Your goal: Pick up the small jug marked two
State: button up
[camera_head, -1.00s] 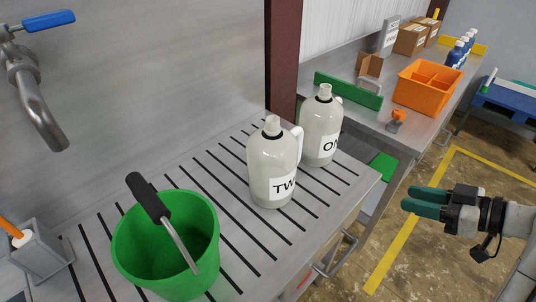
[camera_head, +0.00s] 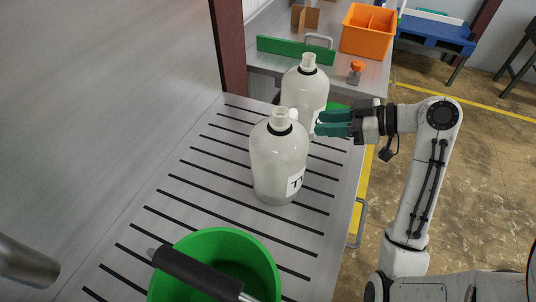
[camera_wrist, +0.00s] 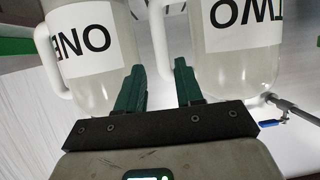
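The small white jug marked TWO (camera_head: 276,165) stands upright on the slatted steel drainboard (camera_head: 178,208), its label partly turned away in the head view. The jug marked ONE (camera_head: 302,88) stands just behind it. My gripper (camera_head: 319,123) has dark green fingers and comes in from the right, near the gap between the jugs. In the wrist view, which looks inverted, my gripper (camera_wrist: 161,82) is open. Jug TWO (camera_wrist: 228,62) is at the right and jug ONE (camera_wrist: 92,75) at the left. Jug TWO's white handle (camera_wrist: 157,30) appears between the fingers' lines; contact cannot be told.
A green bucket (camera_head: 225,240) with a dark-gripped handle stands in front of the jugs. A steel tap (camera_head: 25,262) is at lower left. Behind are a dark red post (camera_head: 228,50), a green board (camera_head: 295,50) and an orange bin (camera_head: 366,35). The floor to the right is open.

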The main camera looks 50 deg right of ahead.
jog(key=p+x, duration=0.1)
jog(key=x, duration=0.8)
jog(key=shift+a+f+p, duration=0.1)
jog(key=shift+a+p, duration=0.05)
jog(key=shift+p, duration=0.25)
jog(key=shift+c, duration=0.4)
grip_shut()
